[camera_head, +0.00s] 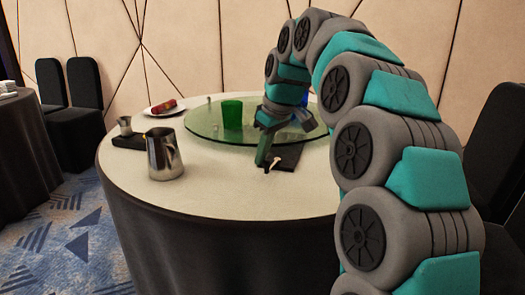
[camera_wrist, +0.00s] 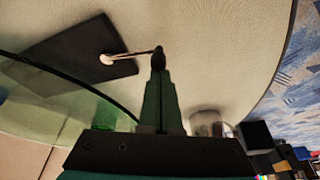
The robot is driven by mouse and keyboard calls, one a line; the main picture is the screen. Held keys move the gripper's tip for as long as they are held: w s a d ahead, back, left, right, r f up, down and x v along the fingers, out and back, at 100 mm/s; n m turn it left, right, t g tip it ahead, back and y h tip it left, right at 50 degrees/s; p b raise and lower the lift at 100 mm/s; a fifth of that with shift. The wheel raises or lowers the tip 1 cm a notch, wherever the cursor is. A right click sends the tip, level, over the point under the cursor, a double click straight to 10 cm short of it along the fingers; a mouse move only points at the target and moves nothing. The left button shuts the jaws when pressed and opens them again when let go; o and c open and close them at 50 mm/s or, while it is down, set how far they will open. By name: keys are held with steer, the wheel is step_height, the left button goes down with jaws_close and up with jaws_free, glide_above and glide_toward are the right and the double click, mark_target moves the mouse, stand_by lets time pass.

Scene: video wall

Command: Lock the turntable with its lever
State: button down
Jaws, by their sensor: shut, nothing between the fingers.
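The glass turntable (camera_head: 205,125) sits on the round, white-topped table. A dark plate (camera_head: 290,157) lies at its front edge; it also shows in the wrist view (camera_wrist: 75,62). A thin lever (camera_head: 273,163) with a pale round pivot is on the plate, and in the wrist view the lever (camera_wrist: 130,55) reaches from the pivot past the plate's edge to my fingertips. My gripper (camera_head: 263,163) is shut and empty, pointing down over the table. Its tips (camera_wrist: 158,58) are at the lever's free end; I cannot tell whether they touch it.
A green glass (camera_head: 232,115) stands on the turntable. A metal pitcher (camera_head: 164,155), a dark tray (camera_head: 128,141) with a small metal cup (camera_head: 125,125), and a plate of food (camera_head: 164,107) stand at the left. The tabletop in front of the lever is clear.

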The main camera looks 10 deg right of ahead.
steer(key=shift+s+d, duration=0.25)
steer(key=shift+d, duration=0.05)
steer(key=shift+w, duration=0.2)
steer(key=shift+w+a+p, duration=0.15)
steer(key=shift+w+p, duration=0.25)
steer(key=shift+w, duration=0.25)
